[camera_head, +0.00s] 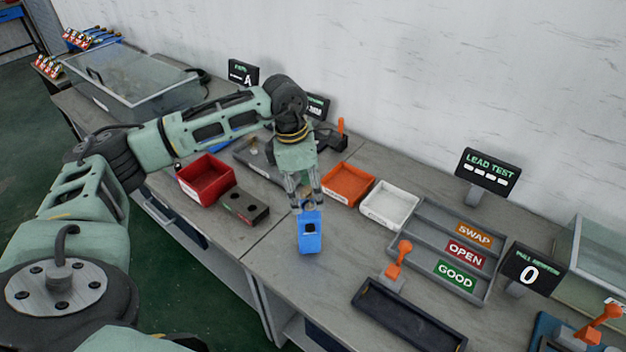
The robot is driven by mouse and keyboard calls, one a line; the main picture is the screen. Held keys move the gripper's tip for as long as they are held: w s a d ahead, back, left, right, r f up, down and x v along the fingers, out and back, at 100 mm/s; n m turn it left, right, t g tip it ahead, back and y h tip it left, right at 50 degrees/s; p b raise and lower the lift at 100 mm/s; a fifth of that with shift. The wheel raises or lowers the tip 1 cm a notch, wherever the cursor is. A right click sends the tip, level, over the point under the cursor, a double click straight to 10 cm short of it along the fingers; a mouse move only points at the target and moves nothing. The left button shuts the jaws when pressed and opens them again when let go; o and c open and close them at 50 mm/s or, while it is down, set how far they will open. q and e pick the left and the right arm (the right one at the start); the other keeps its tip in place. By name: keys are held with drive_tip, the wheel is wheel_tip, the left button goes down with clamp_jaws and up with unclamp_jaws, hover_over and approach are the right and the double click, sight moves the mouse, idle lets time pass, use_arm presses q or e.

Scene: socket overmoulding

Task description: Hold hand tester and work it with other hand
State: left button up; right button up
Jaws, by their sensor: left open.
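A blue box-shaped device with a dark square on its face, which looks like the hand tester (311,240), is at the near side of the bench in the middle of the view. My left gripper (304,201) points down at the tester's far end. Its fingers are open and overlap that end in the picture; I cannot tell whether they touch it. My left arm reaches in from the left over the bench. My right gripper is not in view.
A red bin (205,176) and a dark block with holes (245,206) lie left of the tester. Orange (347,184) and white (389,206) trays lie right. A sorting tray (410,240), an orange lever (398,258) and a black tray (408,318) stand further right.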

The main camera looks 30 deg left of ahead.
sight(309, 207)
use_arm(q)
drive_tip(key=f, duration=0.2)
drive_tip(key=f+p, duration=0.1)
drive_tip(key=shift+s+f, duration=0.2)
drive_tip(key=shift+f, duration=0.2)
drive_tip(key=shift+w+d+f+p, duration=0.15)
drive_tip(key=shift+f+p, duration=0.05)
drive_tip(key=shift+f, duration=0.4)
drive_tip(key=shift+w+d+f+p, duration=0.1)
drive_tip(key=shift+w+f+p, duration=0.1)
drive_tip(key=shift+f, duration=0.4)
drive_tip(key=shift+s, duration=0.1)
drive_tip(key=c, duration=1.4)
drive_tip(key=o, duration=0.7)
drive_tip(key=c, duration=0.5)
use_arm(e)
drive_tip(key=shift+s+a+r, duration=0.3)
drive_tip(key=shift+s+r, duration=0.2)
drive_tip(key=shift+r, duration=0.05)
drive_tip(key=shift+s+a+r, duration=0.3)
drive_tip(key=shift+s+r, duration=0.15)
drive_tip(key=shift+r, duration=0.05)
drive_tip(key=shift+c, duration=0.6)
